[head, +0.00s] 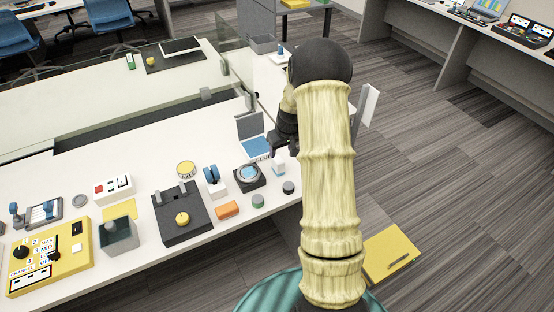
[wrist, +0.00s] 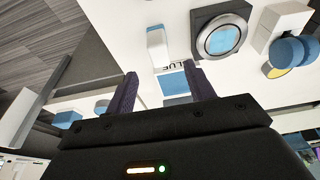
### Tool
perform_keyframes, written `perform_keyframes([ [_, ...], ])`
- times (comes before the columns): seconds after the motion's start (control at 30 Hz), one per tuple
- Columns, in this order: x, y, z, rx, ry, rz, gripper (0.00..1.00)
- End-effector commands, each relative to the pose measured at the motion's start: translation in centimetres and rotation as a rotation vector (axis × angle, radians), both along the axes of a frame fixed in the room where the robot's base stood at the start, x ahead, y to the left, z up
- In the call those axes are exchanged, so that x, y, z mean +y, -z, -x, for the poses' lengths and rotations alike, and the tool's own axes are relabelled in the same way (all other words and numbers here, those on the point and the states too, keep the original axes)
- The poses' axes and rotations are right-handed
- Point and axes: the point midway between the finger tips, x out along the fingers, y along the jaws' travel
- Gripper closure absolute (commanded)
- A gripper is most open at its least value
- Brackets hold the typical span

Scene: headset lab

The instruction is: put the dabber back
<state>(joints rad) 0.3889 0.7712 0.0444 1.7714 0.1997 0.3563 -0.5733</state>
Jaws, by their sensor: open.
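A small white block with a pale blue end (head: 279,162), which may be the dabber, stands on the white table beside a "GLUE" label; it also shows in the wrist view (wrist: 157,47). An open case with a blue pad (head: 255,148) and a raised grey lid lies just behind the label, and its pad shows between my fingers in the wrist view (wrist: 172,84). My gripper (head: 284,138) is over the table's right end, partly hidden by my arm. In the wrist view my gripper (wrist: 161,76) is open, its fingers apart with nothing held.
A dark box with a round blue button (head: 248,174) stands left of the white block. Small round pots (head: 288,187) and an orange block (head: 227,209) sit near the front edge. A clear screen (head: 238,70) stands behind. A white stand with a blue peg (head: 281,54) is farther back.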

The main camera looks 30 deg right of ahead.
Motion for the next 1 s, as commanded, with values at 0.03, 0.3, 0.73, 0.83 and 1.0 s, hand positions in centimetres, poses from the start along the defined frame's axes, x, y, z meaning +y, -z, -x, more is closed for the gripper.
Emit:
perform_keyframes([
  [0.03,0.6,-0.7,0.3,0.000,-0.003,0.001,0.46],
  [0.3,7.6,-6.7,5.7,0.014,-0.002,0.003,0.46],
  [0.73,16.7,-12.8,21.0,0.033,0.023,0.001,0.46],
  [0.83,17.4,-13.0,23.2,0.035,0.030,-0.001,0.46],
  [1.0,17.6,-13.1,24.1,0.038,0.034,-0.002,0.46],
])
